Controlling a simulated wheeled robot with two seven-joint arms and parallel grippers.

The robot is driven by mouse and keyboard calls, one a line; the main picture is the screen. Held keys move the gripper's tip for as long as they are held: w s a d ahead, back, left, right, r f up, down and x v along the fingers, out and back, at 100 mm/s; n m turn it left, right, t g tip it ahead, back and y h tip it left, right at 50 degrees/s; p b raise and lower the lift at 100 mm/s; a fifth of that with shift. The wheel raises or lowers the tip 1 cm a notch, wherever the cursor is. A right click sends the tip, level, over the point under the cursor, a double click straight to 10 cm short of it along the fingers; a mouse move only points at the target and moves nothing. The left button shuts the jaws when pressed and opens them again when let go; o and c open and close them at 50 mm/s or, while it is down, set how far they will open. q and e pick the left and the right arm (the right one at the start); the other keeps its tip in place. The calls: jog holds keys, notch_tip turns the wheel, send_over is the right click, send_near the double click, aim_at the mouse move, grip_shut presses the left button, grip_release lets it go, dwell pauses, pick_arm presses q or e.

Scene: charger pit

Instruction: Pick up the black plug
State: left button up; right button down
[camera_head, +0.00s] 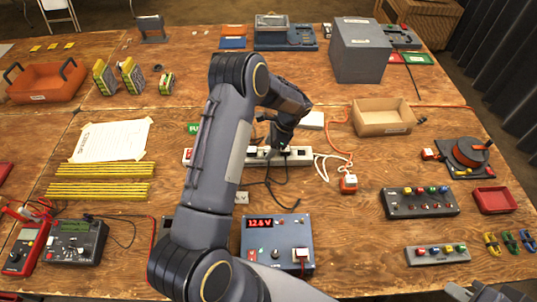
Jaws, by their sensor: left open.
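A white power strip (303,157) lies across the middle of the table. Black plugs and cables show at its middle, and a black cable (275,183) runs from there toward the front of the table. My left gripper (276,148) points down at the middle of the strip, right at the black plug (267,151). Its jaws are open. The gripper and wrist hide part of the plug, and I cannot tell whether the fingers touch it. My right gripper is not clearly in view; only a grey part of mine shows at the bottom right edge.
A blue power supply (263,232) reading 12.6 V stands in front of the strip. A white cable and red connector (348,184) lie right of it. An open cardboard box (383,118) and a grey block (360,55) stand behind right. Yellow sticks (100,170) lie left.

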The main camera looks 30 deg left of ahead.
pick_arm(q)
jog(key=shift+a+f, duration=0.1)
jog(key=shift+f, duration=0.25)
jog(key=shift+r, duration=0.1)
jog(key=c, duration=1.1)
